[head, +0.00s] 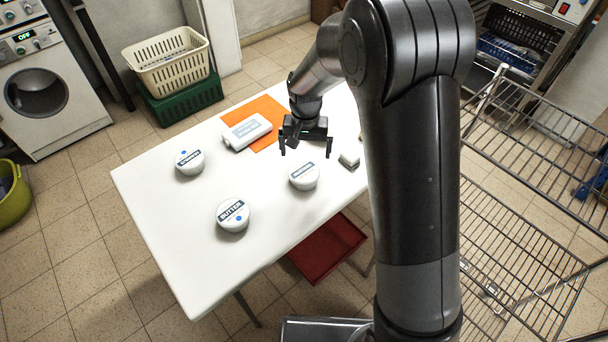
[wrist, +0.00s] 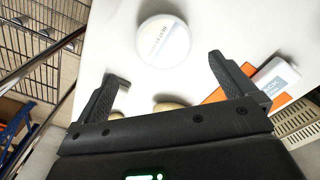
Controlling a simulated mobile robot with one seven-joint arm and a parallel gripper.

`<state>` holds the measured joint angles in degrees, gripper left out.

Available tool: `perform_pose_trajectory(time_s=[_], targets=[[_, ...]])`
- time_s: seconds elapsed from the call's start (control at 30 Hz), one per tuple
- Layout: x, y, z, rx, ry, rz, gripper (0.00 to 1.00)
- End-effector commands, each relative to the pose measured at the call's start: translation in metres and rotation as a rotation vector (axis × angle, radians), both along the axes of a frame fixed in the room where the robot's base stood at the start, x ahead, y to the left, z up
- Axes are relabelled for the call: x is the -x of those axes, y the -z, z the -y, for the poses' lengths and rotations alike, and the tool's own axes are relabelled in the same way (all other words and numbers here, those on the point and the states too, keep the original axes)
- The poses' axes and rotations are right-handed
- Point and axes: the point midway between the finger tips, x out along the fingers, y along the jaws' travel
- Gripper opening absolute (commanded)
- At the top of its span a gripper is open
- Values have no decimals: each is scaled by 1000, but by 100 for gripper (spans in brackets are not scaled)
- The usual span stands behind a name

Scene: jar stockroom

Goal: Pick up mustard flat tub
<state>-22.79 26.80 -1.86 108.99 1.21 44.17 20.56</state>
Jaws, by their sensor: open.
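A white round flat tub (head: 304,176) with a dark label stands on the white table, just in front of my gripper (head: 305,150) in the head view. Its label is too small to read surely, though it may be the mustard tub. In the wrist view a white round tub (wrist: 163,40) lies beyond the fingertips, roughly between their lines. My gripper also shows in the wrist view (wrist: 167,72), open and empty, apart from the tub. Two other flat tubs stand on the table: one labelled butter (head: 233,216) and one farther left (head: 189,163).
A white bottle-like container (head: 247,131) lies partly on an orange mat (head: 266,108). A small pale block (head: 349,159) sits right of the gripper. Pale rounded things (wrist: 168,103) show near the gripper base. The table's front left (head: 195,265) is clear.

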Motion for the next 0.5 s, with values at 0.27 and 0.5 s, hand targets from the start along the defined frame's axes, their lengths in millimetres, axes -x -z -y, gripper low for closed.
perform_pose_trajectory(time_s=[0.27, 0.5], targets=[[0, 43, -1, 2, 0, -4, 100], [-1, 61, -1, 1, 0, -2, 100]])
